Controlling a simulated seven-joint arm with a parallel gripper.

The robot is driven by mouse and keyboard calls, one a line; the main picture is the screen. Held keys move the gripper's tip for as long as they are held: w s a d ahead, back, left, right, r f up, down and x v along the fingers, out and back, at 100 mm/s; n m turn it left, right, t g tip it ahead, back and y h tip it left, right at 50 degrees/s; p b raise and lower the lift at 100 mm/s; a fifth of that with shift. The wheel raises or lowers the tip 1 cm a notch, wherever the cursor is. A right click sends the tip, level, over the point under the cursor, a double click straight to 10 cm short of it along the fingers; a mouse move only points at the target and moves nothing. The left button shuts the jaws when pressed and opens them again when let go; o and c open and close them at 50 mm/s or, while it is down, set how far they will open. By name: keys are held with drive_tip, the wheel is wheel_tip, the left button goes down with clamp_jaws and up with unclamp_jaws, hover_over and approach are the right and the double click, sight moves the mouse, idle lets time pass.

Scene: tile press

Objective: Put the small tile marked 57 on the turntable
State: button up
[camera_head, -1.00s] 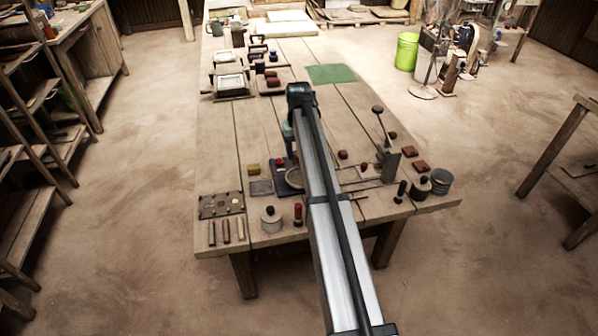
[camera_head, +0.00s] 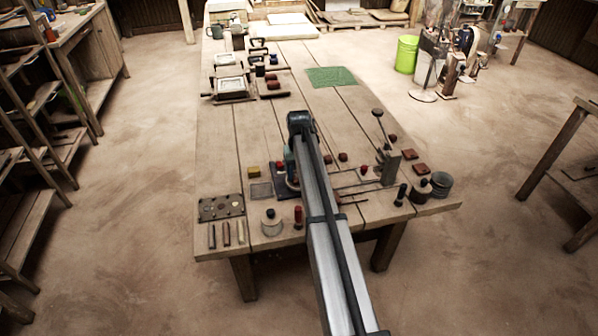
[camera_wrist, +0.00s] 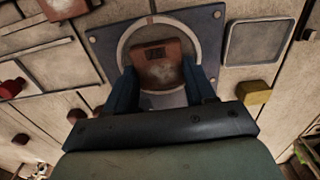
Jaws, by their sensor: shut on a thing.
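My gripper (camera_wrist: 163,80) is shut on a small reddish-brown tile (camera_wrist: 165,72), one blue finger on each side of it. The tile has a dark label on its face, too small to read surely. In the wrist view the tile lies over the round turntable (camera_wrist: 124,48), which has a pale rim and sits on a blue-grey base plate (camera_wrist: 103,42). I cannot tell whether the tile touches the turntable. In the head view my arm hides the tile and most of the turntable; part of the dark base plate (camera_head: 283,190) shows.
A grey square plate (camera_wrist: 262,42) and a yellow block (camera_wrist: 254,92) lie beside the base. A red-knobbed part (camera_wrist: 10,88) and another brown tile (camera_wrist: 62,6) are on the other side. A lever press (camera_head: 389,165) stands right of my arm.

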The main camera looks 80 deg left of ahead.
drive_tip(key=shift+f, duration=0.1)
drive_tip(key=o, duration=1.1)
drive_tip(key=shift+c, duration=0.2)
wheel_tip(320, 180, up, 12)
